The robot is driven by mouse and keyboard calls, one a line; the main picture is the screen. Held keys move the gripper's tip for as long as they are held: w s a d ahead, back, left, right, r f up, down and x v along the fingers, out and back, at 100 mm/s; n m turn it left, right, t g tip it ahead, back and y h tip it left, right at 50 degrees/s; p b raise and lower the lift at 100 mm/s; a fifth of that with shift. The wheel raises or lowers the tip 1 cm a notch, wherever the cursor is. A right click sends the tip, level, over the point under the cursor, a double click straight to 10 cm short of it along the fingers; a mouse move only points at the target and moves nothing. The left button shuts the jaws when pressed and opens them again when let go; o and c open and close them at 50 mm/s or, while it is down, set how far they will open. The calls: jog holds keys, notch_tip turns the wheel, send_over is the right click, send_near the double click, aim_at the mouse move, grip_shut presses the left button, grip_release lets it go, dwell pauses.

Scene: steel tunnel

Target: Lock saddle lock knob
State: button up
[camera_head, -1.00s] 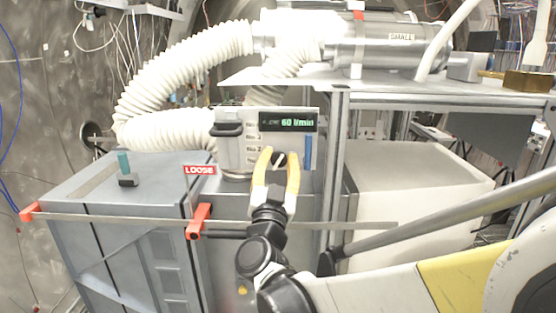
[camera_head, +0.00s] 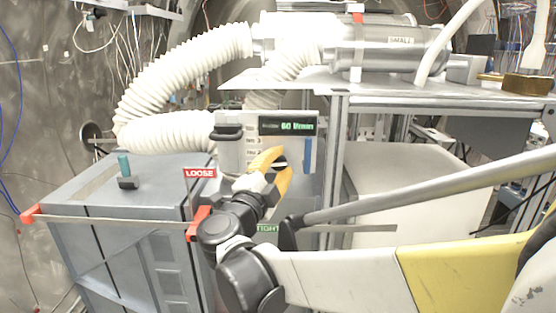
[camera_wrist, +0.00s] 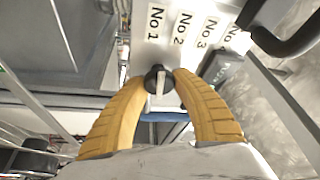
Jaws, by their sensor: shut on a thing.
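A small black knob (camera_wrist: 158,80) with a pale pointer bar sits on the face of the light panel box (camera_head: 230,155). My gripper (camera_head: 280,163) has yellow fingers and reaches the panel face from below left. In the wrist view its fingertips (camera_wrist: 160,84) are closed on the two sides of the knob. In the head view the knob is mostly hidden by the fingers. A red LOOSE label (camera_head: 200,173) stands left of the panel, and a green TIGHT label (camera_head: 268,228) shows below, partly covered by my arm. I cannot tell which part is the saddle lock.
The panel has a green "60 l/min" display (camera_head: 288,124) and a blue strip (camera_head: 308,154). White ribbed hoses (camera_head: 170,130) run behind it. A grey cabinet (camera_head: 110,215) with a flat bar (camera_head: 120,219) and red clamps (camera_head: 198,220) stands at left. A metal shelf (camera_head: 400,90) is at right.

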jog(key=shift+m+g+p, duration=0.55)
jog(key=shift+m+g, duration=0.15)
jog(key=shift+m, duration=1.1)
jog(key=o, duration=1.2)
jog(key=shift+f, duration=0.1)
jog(key=v, duration=1.2)
